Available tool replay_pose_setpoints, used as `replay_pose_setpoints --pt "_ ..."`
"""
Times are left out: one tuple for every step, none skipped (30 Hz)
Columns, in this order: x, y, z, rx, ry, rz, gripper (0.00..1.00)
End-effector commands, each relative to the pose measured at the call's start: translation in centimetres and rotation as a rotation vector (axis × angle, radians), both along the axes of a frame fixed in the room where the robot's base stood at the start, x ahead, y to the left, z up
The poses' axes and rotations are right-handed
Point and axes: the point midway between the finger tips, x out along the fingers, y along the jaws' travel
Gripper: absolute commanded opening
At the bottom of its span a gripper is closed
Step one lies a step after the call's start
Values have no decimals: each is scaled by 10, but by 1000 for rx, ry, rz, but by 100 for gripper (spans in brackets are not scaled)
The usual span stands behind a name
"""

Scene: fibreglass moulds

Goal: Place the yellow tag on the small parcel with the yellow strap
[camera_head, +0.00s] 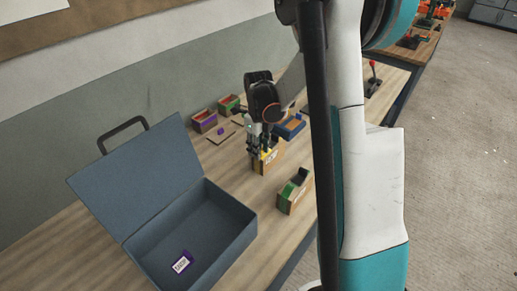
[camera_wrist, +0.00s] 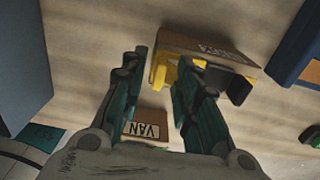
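A small brown parcel with a yellow strap (camera_head: 265,166) stands on the wooden table, just below my gripper (camera_head: 257,148). In the wrist view the parcel (camera_wrist: 210,47) lies beyond the right fingertip, with a yellow part, a dark patch and a white label on it. My gripper (camera_wrist: 162,62) is pointed down with its fingers apart, and nothing shows clasped between the tips. I cannot tell a separate yellow tag from the yellow strap.
An open blue case (camera_head: 228,249) at the front left holds a purple-edged tag (camera_head: 181,262). A green-strapped parcel (camera_head: 293,193) stands close by. Behind are purple (camera_head: 203,121) and green (camera_head: 228,104) parcels, a small purple piece (camera_head: 221,131) and a blue box (camera_head: 290,127).

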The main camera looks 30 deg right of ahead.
Motion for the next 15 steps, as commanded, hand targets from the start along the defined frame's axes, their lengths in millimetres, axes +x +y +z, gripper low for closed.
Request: replay_pose_setpoints --pt "0 0 9 0 0 0 29" --pt "0 0 15 0 0 0 29" --pt "0 0 23 0 0 0 29" --pt "-1 0 29 0 0 0 29" --pt "0 0 36 0 0 0 29" --pt "0 0 45 0 0 0 29" --pt "-1 0 51 0 0 0 29" --pt "-1 0 57 0 0 0 29" --pt "0 0 66 0 0 0 29" --pt "-1 0 71 0 0 0 29" --pt "0 0 77 0 0 0 29" --pt "0 0 84 0 0 0 29" --pt "-1 0 89 0 0 0 29" --pt "0 0 93 0 0 0 29" --pt "0 0 98 0 0 0 29"
